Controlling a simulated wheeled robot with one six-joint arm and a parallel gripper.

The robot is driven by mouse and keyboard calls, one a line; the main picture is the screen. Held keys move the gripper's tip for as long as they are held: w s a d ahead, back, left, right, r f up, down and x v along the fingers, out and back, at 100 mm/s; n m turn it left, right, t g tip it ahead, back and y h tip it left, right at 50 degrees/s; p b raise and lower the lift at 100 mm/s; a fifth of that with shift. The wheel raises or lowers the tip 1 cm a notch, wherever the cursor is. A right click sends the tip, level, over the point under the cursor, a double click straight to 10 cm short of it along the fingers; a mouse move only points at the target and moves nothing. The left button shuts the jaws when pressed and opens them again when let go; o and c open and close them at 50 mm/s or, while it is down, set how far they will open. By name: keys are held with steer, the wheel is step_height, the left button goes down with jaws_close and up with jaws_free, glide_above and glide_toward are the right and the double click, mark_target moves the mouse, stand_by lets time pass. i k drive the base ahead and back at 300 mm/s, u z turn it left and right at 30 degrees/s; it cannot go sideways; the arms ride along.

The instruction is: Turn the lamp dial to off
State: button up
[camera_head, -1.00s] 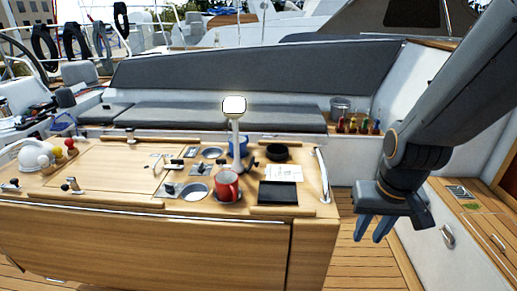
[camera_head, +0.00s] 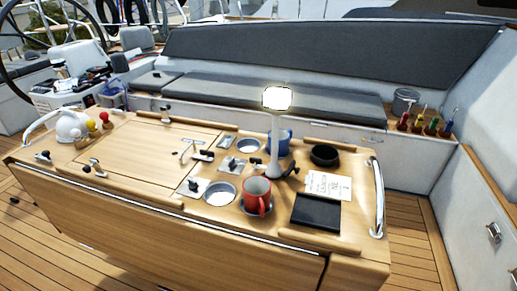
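A lamp (camera_head: 277,99) with a bright, lit head on a pale upright post stands on the wooden cockpit table (camera_head: 160,215), right of centre. Small dark knob-like parts (camera_head: 291,169) show near the lamp's foot. I cannot tell which part is the lamp dial or how it is set. A red mug (camera_head: 257,196) stands in front of the lamp and a blue mug (camera_head: 278,143) close behind its post. My gripper is not in view.
A black round dish (camera_head: 325,154), a white paper (camera_head: 329,185) and a black tray (camera_head: 316,211) lie right of the lamp. A metal rail (camera_head: 378,197) edges the table's right end. Metal cup holders (camera_head: 220,193) and small fittings lie left. Cushioned benches stand behind.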

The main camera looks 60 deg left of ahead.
mark_target(232, 164)
steer(key=i, duration=0.35)
steer(key=u, duration=2.5)
steer(key=i, duration=0.5)
steer(key=u, duration=0.05)
